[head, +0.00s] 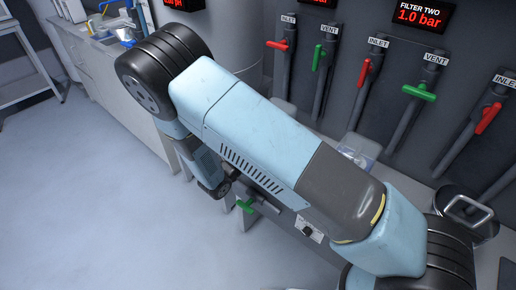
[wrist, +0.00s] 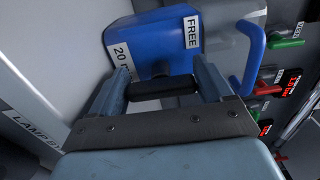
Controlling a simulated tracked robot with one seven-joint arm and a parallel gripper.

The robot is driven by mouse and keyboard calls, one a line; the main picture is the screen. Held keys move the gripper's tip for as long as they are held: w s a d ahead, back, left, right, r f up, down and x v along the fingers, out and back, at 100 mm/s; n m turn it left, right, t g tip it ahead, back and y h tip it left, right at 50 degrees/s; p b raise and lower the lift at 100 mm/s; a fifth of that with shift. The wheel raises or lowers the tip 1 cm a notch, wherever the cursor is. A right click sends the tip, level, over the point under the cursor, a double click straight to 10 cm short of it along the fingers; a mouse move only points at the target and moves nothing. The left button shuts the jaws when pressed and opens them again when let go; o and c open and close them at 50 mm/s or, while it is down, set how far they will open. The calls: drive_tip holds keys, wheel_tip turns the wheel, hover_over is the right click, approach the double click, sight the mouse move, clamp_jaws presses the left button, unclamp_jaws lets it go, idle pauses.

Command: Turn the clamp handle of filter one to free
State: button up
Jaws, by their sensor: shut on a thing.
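In the wrist view a blue housing (wrist: 150,38) with a white label reading FREE (wrist: 191,32) and another starting with 20 is just beyond my gripper (wrist: 163,88). A short black bar (wrist: 165,87), apparently the clamp handle, lies crosswise between the two fingers, and my gripper is shut on it. A bent blue bar (wrist: 252,58) stands to the right of the housing, apart from the fingers. The wrist picture is tilted. In the head view my arm crosses the middle, and I cannot make out my gripper or the clamp handle there.
A dark wall carries red inlet handles (head: 365,72), green vent handles (head: 325,57) and a FILTER TWO display (head: 424,15) showing 1.0 bar. A grey lidded pot (head: 463,213) stands at the right. A counter (head: 105,58) is at upper left; the floor at left is clear.

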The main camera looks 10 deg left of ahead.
drive_tip(key=shift+a+f, duration=0.1)
drive_tip(key=shift+a, duration=0.05)
drive_tip(key=o, duration=0.7)
drive_tip(key=shift+c, duration=0.2)
drive_tip(key=o, duration=0.3)
drive_tip(key=v, duration=1.4)
drive_tip(key=shift+f, duration=0.1)
